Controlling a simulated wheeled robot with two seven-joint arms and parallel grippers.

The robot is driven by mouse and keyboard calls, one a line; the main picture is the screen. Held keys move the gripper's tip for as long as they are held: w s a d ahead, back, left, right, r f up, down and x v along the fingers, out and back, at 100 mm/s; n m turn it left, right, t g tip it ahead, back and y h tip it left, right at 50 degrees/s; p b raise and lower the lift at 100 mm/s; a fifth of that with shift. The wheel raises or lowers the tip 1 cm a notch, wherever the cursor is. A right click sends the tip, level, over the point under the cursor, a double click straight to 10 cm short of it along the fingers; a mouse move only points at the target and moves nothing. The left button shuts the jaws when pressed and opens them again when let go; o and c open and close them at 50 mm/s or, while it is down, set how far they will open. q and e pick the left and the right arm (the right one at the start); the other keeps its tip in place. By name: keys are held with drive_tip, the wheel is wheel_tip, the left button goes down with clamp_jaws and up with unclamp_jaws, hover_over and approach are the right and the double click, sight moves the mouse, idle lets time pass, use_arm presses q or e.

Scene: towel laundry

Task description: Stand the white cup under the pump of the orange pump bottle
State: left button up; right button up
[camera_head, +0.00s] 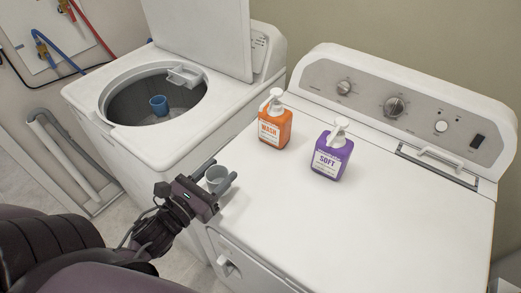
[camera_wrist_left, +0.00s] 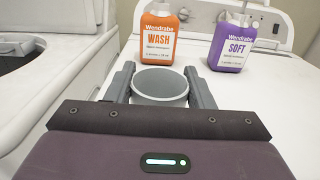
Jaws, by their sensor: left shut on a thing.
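The white cup (camera_head: 216,178) is upright between the fingers of my left gripper (camera_head: 219,178), at the front left edge of the dryer top in the head view. The gripper is shut on the cup, one finger on each side; the cup (camera_wrist_left: 161,84) and left gripper (camera_wrist_left: 161,88) also show in the left wrist view. The orange pump bottle (camera_head: 275,127), labelled WASH, stands on the dryer top beyond the cup, apart from it. Its white pump (camera_head: 272,98) points left and towards the front. The bottle (camera_wrist_left: 159,36) also shows in the wrist view. My right gripper is not in view.
A purple SOFT pump bottle (camera_head: 332,157) stands right of the orange one. The dryer top (camera_head: 400,220) is clear at the front and right.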

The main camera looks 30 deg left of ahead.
use_arm(q)
drive_tip(key=w, duration=0.5)
drive_tip(key=w+d, duration=0.1)
drive_tip(key=w, duration=0.5)
drive_tip(key=w+d+p, duration=0.1)
drive_tip(key=w, duration=0.4)
drive_tip(key=shift+w+d+r, duration=0.1)
drive_tip(key=shift+w+d, duration=0.1)
drive_tip(key=shift+w, duration=0.2)
wheel_tip(320, 180, down, 3)
drive_tip(key=shift+r+p, duration=0.15)
drive_tip(key=shift+p, duration=0.35)
drive_tip(key=shift+f, duration=0.5)
drive_tip(key=shift+f, duration=0.1)
drive_tip(key=o, duration=0.9)
drive_tip(key=shift+o, duration=0.2)
drive_tip(key=shift+s, duration=0.1)
